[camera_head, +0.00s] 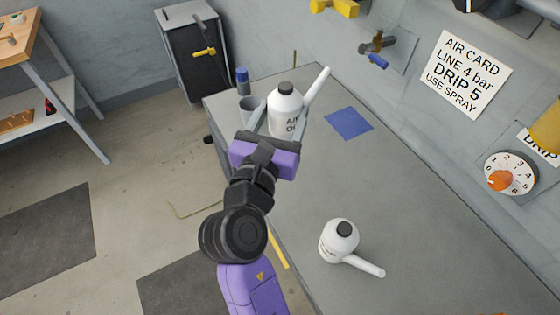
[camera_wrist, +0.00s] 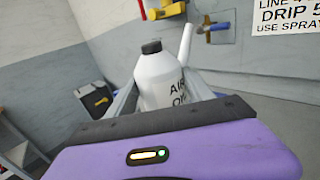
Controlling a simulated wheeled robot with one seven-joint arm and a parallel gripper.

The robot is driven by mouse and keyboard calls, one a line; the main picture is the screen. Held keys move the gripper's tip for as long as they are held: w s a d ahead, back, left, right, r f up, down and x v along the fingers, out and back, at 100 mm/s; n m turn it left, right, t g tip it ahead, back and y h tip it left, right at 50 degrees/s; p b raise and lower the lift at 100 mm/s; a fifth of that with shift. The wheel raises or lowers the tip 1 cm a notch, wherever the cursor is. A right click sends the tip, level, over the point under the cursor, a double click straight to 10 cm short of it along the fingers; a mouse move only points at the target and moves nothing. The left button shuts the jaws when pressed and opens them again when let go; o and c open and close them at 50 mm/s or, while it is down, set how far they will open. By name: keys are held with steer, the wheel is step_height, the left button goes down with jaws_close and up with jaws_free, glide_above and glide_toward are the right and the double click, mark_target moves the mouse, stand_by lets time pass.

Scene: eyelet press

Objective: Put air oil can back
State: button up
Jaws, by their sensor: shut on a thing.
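My gripper (camera_head: 280,120) is shut on a white can with a black cap and a long spout, the air oil can (camera_head: 286,104). The can is upright with its spout pointing up and right, and its label begins "AIR O". In the wrist view the can (camera_wrist: 160,78) stands between my fingers, its base hidden behind the gripper body. I cannot tell whether it touches the bench. A blue square (camera_head: 348,123) lies on the bench right of the held can, with nothing on it. A second white spouted can (camera_head: 338,240) stands nearer on the bench, its label too small to read.
The grey bench (camera_head: 400,210) is clear between the blue square and the second can. A grey cup (camera_head: 247,108) and a blue-capped bottle (camera_head: 242,80) stand left of the held can. A wall card (camera_head: 468,74) reads "AIR CARD, LINE 4 bar, DRIP 5, USE SPRAY". An orange-knobbed dial (camera_head: 508,174) is right.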

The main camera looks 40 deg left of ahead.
step_height(320, 180, down, 14)
steer(key=b, duration=0.3)
steer(key=shift+f, duration=0.25)
steer(key=shift+f, duration=0.1)
steer(key=o, duration=1.3)
steer(key=shift+f, duration=0.1)
steer(key=shift+r, duration=0.2)
steer(key=v, duration=1.2)
steer(key=shift+d+f, duration=0.1)
